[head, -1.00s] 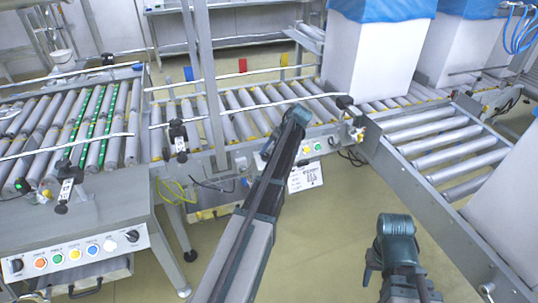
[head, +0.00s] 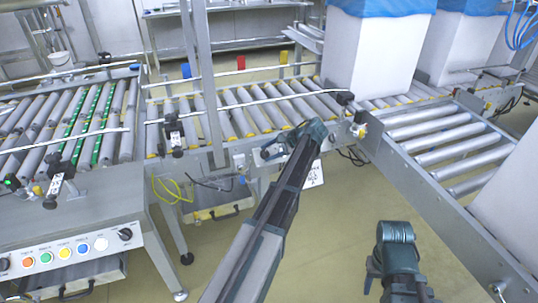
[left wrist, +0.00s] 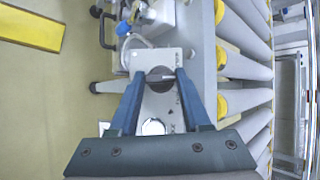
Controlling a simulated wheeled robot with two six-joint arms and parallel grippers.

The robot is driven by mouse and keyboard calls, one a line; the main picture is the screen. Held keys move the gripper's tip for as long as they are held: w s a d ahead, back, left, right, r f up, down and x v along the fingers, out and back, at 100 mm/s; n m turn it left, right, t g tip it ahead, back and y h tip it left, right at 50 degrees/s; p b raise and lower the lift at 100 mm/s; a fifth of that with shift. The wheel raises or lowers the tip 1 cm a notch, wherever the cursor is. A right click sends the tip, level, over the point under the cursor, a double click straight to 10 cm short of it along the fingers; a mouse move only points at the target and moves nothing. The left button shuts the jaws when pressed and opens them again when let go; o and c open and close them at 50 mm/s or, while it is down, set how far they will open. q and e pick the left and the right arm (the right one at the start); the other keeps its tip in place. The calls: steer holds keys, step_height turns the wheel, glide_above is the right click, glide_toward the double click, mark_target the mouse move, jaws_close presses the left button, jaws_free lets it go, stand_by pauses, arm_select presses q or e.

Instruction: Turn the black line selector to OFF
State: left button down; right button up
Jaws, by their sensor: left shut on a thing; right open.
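The black line selector (left wrist: 160,79) is a round dark knob on a pale grey panel plate (left wrist: 172,57) in the left wrist view. My left gripper (left wrist: 161,76) is shut on it, with one blue finger on each side. In the head view my left gripper (head: 268,149) is at the front side of the middle conveyor, and its wrist hides the selector and much of the panel. The selector's markings cannot be read. My right gripper (head: 388,272) is open and empty, low over the floor at the right.
A control box (head: 78,248) with coloured buttons and black knobs stands at the lower left. The middle roller conveyor (head: 235,107) runs behind my left gripper. A side conveyor (head: 440,140) lies at the right. A white placard (head: 316,175) hangs below the panel. Open floor lies between.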

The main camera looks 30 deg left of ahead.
arm_select(q)
steer(key=shift+m, duration=0.3)
stand_by(0.4)
steer(key=shift+c, duration=1.8)
jaws_free()
